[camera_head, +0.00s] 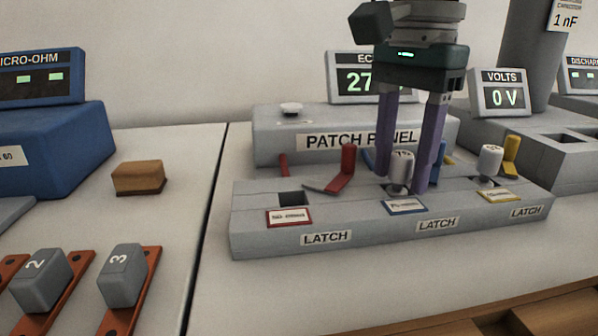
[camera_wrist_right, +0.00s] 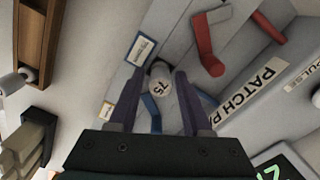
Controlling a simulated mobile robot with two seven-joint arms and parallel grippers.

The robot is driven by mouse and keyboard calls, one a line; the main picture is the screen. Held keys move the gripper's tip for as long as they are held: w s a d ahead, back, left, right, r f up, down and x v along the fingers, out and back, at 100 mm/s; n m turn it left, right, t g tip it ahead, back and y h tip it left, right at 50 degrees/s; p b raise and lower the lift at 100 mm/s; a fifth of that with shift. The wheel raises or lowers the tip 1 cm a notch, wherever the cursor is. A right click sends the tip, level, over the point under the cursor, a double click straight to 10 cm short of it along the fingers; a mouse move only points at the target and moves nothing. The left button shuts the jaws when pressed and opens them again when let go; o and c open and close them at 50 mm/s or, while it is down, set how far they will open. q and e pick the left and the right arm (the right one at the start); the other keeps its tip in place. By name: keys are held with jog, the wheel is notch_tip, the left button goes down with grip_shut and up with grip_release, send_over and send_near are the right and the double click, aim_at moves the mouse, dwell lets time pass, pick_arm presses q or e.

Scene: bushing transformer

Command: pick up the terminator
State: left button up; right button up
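A short white-grey cylinder marked 75 (camera_head: 401,170), apparently the terminator, stands upright in the middle slot of the grey latch block (camera_head: 270,240). It also shows in the right wrist view as the 75 cylinder (camera_wrist_right: 160,84). My right gripper (camera_head: 403,180) points down over it, one purple finger on each side. In the right wrist view the right gripper (camera_wrist_right: 158,74) is open, with a gap between each finger and the cylinder. A second white cylinder (camera_head: 490,160) stands in the right slot. My left gripper is not in view.
A red lever (camera_head: 347,165) stands left of the cylinder, and a yellow lever (camera_head: 511,150) is at the right. The patch panel (camera_head: 285,140) rises behind. A wooden tray (camera_head: 500,320) lies in front. A brown block (camera_head: 138,177) and grey numbered blocks (camera_head: 123,275) are at left.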

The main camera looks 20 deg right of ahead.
grip_shut()
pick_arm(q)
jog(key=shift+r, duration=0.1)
pick_arm(e)
jog(key=shift+r, duration=0.15)
